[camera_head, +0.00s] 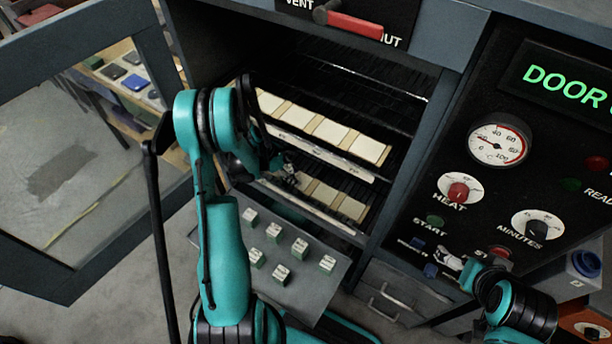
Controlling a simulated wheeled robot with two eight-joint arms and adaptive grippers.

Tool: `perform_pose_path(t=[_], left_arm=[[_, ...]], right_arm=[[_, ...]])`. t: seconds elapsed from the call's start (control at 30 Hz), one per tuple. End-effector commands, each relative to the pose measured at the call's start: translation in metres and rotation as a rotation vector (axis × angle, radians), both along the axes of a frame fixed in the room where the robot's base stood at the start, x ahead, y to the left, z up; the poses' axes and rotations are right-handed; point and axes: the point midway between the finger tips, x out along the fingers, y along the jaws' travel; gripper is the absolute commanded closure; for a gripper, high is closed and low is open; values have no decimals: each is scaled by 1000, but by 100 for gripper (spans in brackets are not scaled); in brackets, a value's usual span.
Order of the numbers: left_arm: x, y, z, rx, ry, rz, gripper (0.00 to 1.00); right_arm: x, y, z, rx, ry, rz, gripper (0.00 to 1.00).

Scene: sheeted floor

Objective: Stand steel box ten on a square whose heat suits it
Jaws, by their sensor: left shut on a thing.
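My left gripper (290,180) reaches into the open oven at the left end of the lower shelf. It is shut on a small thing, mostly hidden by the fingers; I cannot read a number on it. Pale squares (325,194) lie on the lower shelf to its right, and more pale squares (331,131) line the upper shelf. Labels on the shelf fronts are too small to read. Several small boxes with white, marked tops (299,248) stand on the grey tray below the oven. My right gripper (450,263) is low before the control panel; its jaws are unclear.
The oven's glass door (62,262) stands open at the left. The panel has a heat knob (458,191), a minutes knob (537,228), a dial (499,139) and a green sign beginning "DOOR". A red-handled vent lever (354,25) is above the opening.

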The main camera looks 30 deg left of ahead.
Motion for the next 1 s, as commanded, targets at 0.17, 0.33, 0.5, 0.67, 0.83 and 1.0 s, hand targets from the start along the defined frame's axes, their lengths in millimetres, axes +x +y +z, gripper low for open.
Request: perform_pose_path(t=[0.17,0.33,0.5,0.67,0.83,1.0], left_arm=[[8,-9,0,0,0,-1,100],[24,-31,-1,1,-1,-5,100],[28,-34,-8,1,-1,0,100],[28,-34,-5,1,-1,0,100],[28,-34,-9,0,0,0,100],[28,-34,-8,0,0,0,41]], right_arm=[[0,0,-3,0,0,0,0],[0,0,-12,0,0,0,0],[0,0,-23,0,0,0,0],[0,0,-21,0,0,0,0],[0,0,-21,0,0,0,0],[0,0,-21,0,0,0,0]])
